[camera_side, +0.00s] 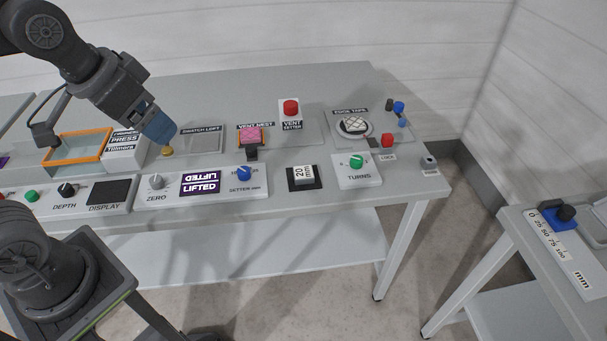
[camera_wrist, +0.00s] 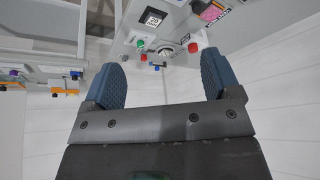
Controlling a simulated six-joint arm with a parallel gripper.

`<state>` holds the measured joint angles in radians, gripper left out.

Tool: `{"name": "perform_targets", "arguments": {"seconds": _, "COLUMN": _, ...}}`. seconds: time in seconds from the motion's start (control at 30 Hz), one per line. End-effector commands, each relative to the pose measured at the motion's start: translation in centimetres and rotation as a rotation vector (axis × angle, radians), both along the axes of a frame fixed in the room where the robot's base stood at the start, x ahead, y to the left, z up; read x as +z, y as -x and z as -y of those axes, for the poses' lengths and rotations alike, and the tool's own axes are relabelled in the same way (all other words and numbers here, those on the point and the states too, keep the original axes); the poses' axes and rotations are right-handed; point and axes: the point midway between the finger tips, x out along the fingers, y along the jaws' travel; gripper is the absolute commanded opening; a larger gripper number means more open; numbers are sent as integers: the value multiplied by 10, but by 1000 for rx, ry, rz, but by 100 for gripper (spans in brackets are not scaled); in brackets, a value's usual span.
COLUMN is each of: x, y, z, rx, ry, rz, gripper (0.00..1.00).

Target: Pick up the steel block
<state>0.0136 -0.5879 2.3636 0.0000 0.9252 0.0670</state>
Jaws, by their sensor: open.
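A light block marked "20 mm" (camera_side: 303,172) sits on a black square pad (camera_side: 292,184) at the front of the bench; it looks like the steel block. In the wrist view the same block (camera_wrist: 154,17) shows near the top edge, beyond my fingers. My gripper (camera_side: 163,138) is at the left of the bench, well to the left of the block and apart from it. In the wrist view its two blue fingers (camera_wrist: 162,78) are spread wide with nothing between them. The far finger is mostly hidden in the side view.
A blue setter knob (camera_side: 244,173) stands left of the block and a green turns knob (camera_side: 356,161) right of it. A black post (camera_side: 251,153) and a red vent button (camera_side: 291,107) stand behind. A small brass knob (camera_side: 167,151) is just below my fingertips.

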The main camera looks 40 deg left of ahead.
Motion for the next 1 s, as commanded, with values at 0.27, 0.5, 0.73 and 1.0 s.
{"name": "perform_targets", "arguments": {"seconds": 0.27, "x": 7, "y": -100, "z": 14, "rx": -192, "ry": -66, "rz": -131, "gripper": 83}}
{"name": "perform_targets", "arguments": {"seconds": 0.5, "x": -26, "y": -187, "z": 31, "rx": -364, "ry": -110, "rz": -236, "gripper": 83}}
{"name": "perform_targets", "arguments": {"seconds": 0.73, "x": -90, "y": -258, "z": 51, "rx": -533, "ry": -141, "rz": -335, "gripper": 83}}
{"name": "perform_targets", "arguments": {"seconds": 1.0, "x": -158, "y": -299, "z": 68, "rx": -671, "ry": -159, "rz": -409, "gripper": 83}}
